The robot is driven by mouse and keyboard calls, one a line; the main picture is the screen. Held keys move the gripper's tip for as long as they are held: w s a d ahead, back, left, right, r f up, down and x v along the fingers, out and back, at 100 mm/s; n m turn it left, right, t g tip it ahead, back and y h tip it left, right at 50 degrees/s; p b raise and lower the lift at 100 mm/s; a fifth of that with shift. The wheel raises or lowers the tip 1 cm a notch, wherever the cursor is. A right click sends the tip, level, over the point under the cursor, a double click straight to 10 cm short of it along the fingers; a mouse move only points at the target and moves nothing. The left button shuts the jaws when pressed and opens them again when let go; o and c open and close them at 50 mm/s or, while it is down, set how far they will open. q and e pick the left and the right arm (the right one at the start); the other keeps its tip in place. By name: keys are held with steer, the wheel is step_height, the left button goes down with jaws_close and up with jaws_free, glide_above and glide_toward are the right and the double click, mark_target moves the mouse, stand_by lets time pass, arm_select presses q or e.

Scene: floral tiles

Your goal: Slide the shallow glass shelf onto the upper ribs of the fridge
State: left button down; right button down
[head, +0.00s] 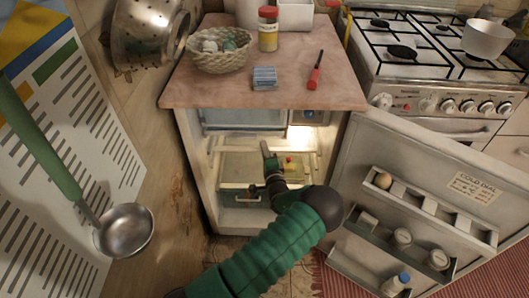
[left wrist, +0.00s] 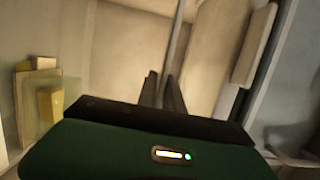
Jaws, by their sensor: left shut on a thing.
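My left gripper (head: 267,158) reaches inside the fridge. In the left wrist view its dark fingers (left wrist: 165,92) are shut on a thin edge, seen as a narrow grey strip (left wrist: 178,38). This looks like the glass shelf, seen edge-on. The clear pane is hard to make out in the head view, so I cannot tell whether it rests on the ribs. My right gripper is not in view.
The fridge door (head: 400,160) stands open at the right, with an egg and jars in its racks. Yellow blocks (left wrist: 45,103) sit inside the fridge beside my gripper. A ladle (head: 124,230) hangs at the left.

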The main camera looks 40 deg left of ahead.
arm_select(q)
steer(key=shift+f, duration=0.2)
stand_by(0.5)
steer(key=c, duration=1.5)
jaws_free()
steer(key=shift+o, duration=0.5)
steer(key=shift+f, duration=0.1)
steer(key=shift+d, duration=0.1)
steer(key=s+d+p, duration=0.3)
steer(key=s+d, duration=0.2)
steer(key=s, duration=0.2)
steer(key=shift+d, duration=0.35)
steer(key=shift+f, duration=0.1)
